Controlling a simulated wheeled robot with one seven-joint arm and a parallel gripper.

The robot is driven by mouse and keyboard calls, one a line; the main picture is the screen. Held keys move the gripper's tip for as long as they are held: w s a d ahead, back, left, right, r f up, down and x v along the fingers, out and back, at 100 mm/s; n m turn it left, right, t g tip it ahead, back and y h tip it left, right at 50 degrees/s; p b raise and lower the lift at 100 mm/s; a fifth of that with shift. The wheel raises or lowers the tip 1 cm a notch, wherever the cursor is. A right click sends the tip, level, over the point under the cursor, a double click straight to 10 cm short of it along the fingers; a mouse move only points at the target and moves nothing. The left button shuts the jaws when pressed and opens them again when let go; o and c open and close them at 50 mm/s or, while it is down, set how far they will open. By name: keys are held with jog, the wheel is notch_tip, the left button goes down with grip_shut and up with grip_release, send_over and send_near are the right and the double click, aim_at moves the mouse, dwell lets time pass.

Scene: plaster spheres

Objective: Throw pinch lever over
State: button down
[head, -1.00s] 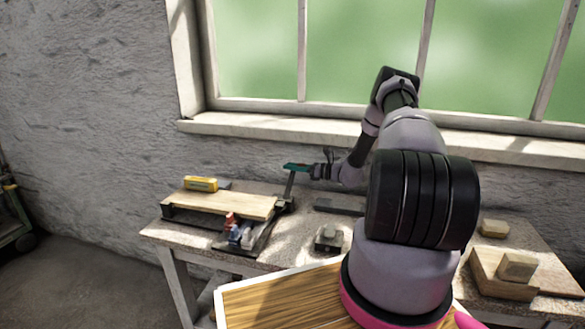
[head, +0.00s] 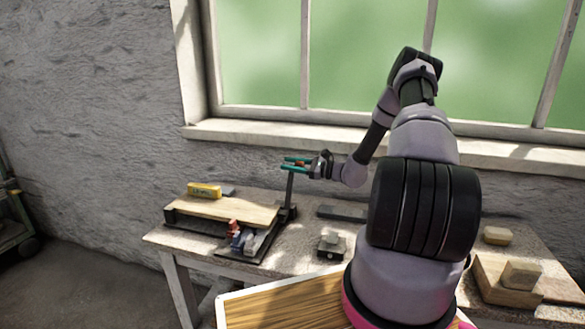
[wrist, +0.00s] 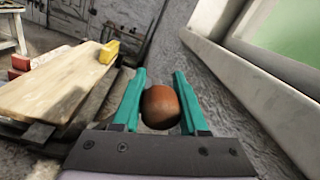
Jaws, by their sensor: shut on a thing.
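The pinch lever (head: 290,190) stands nearly upright at the right end of the clamp fixture on the workbench. Its brown round knob (wrist: 161,107) sits between the two teal fingers in the wrist view. My gripper (head: 297,164) is shut on this knob, and its fingers also show in the wrist view (wrist: 157,88). A pale wooden board (head: 222,210) lies in the fixture, left of the lever; it also shows in the wrist view (wrist: 55,85). The lever's shaft is hidden below the knob in the wrist view.
A yellow block (head: 204,190) rests on the board's far side. Red and blue parts (head: 238,235) sit at the fixture's front. A small metal block (head: 331,245) and a dark bar (head: 342,212) lie to the right. The window sill (head: 280,137) runs behind the bench (head: 190,245).

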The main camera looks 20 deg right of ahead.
aim_at(289, 178)
jog(key=shift+s+a+r+n, duration=0.2)
jog(key=shift+s+a+n, duration=0.15)
jog(key=shift+s+n, duration=0.25)
jog(key=shift+s+a+r+n, duration=0.15)
jog(key=shift+s+a+n, duration=0.25)
jog(key=shift+s, duration=0.25)
jog(key=shift+c, duration=2.3)
grip_release()
jog(key=shift+r, duration=0.1)
jog(key=v, duration=1)
jog(key=shift+d, duration=0.35)
jog(key=shift+s, duration=0.15)
